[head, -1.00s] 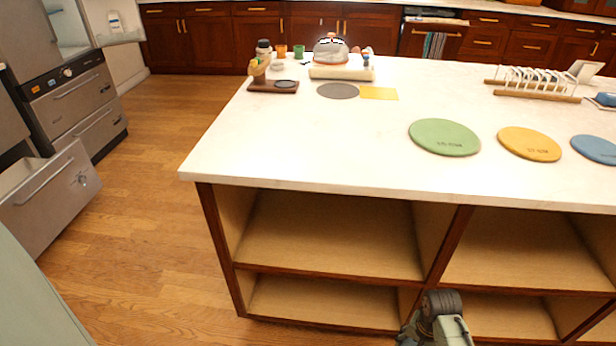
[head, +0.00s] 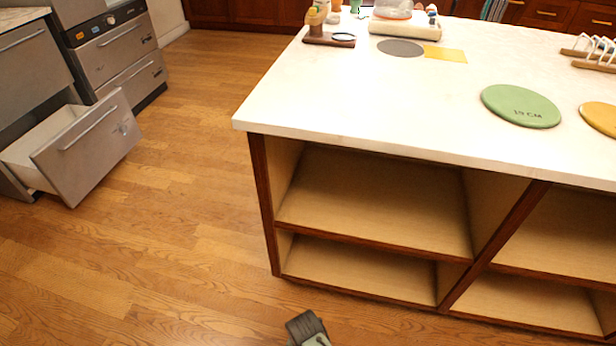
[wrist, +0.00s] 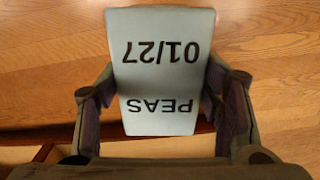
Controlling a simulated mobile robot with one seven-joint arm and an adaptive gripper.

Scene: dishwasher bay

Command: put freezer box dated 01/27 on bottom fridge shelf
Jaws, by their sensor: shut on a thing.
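The freezer box (wrist: 160,75) fills the middle of the wrist view. It is pale blue-white, and its dark lettering reads "PEAS" and "01/27" upside down. My gripper (wrist: 160,105) is shut on it, with one finger on each side. The fridge's bottom shelf is not in view.
A steel drawer (head: 88,150) stands open at left, out over the wood floor (head: 190,190). A white-topped island (head: 400,110) with empty open shelves (head: 375,200) is at right. It bears a green disc (head: 520,100) and small items. Floor between is clear.

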